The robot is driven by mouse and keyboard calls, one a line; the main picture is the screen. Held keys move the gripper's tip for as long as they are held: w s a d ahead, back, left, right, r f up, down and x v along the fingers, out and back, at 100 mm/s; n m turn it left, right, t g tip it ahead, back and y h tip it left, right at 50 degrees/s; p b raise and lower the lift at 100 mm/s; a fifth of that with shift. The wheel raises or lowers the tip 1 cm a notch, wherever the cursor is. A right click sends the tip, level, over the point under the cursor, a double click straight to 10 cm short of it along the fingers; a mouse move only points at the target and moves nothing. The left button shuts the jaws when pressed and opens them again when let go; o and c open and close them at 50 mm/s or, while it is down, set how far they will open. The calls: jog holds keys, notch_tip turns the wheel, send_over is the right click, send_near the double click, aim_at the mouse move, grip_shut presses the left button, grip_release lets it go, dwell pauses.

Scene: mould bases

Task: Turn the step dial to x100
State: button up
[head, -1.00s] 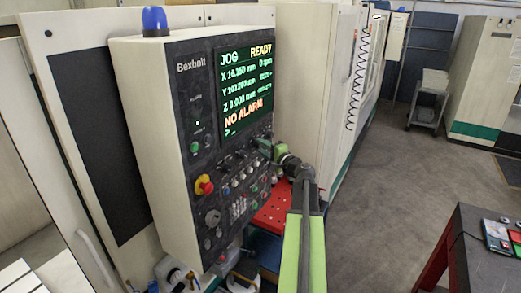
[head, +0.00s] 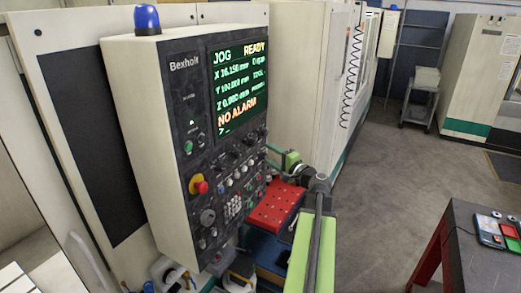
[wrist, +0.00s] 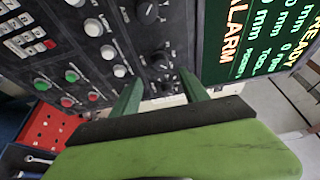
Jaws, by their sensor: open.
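The control panel (head: 150,120) carries a row of black dials (head: 234,154) below its screen. In the wrist view a large black dial (wrist: 148,12) is at the top centre, and another black dial (wrist: 160,60) lies near the space between my fingers. The dial markings are too small to read, so I cannot tell which is the step dial or where it points. My gripper (wrist: 160,90) is open, with its green fingers apart and nothing visibly held. In the head view my gripper (head: 274,160) is at the panel's lower right edge; contact is unclear.
The screen (head: 238,85) reads JOG, READY and NO ALARM. A red and yellow emergency stop (head: 199,185), a handwheel (head: 208,216) and several buttons crowd the panel. A red perforated tray (head: 272,212) lies below my gripper. A dark-topped table (head: 480,245) stands at right; floor between is clear.

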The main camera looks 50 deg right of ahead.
jog(key=s+a, duration=0.1)
jog(key=s, duration=0.7)
jog(key=shift+a, duration=0.1)
